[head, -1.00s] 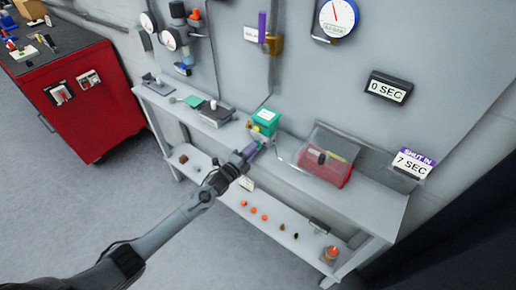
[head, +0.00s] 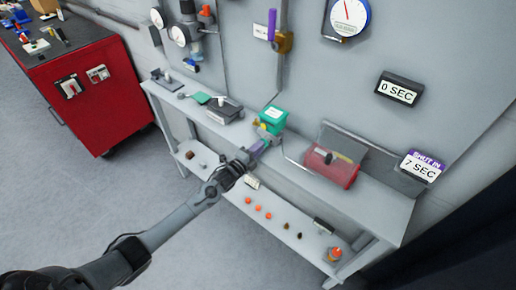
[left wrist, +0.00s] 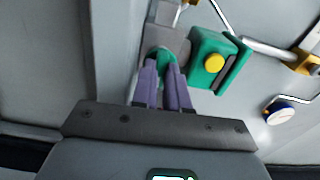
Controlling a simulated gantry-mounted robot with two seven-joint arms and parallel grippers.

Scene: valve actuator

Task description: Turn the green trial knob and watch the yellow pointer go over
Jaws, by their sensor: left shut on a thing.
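My left gripper (head: 260,147) reaches in from the left to the front of the bench, just below a green box (head: 271,118). In the left wrist view its purple fingers (left wrist: 165,68) are shut on the green knob (left wrist: 163,53), which sits on a grey block (left wrist: 166,36). The fingers hide part of the knob. The green box (left wrist: 206,50) stands right beside it, with a yellow round part (left wrist: 214,62) on its face. That yellow part is small in the head view (head: 263,127). I cannot make out which way a pointer faces. My right gripper is not in view.
A red box (head: 330,168) stands right of the green one on the bench (head: 375,200). A bent grey rod (head: 292,158) lies between them. Displays read "0 SEC" (head: 398,89) and "SHUT IN 7 SEC" (head: 421,166). A red cabinet (head: 95,95) stands left.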

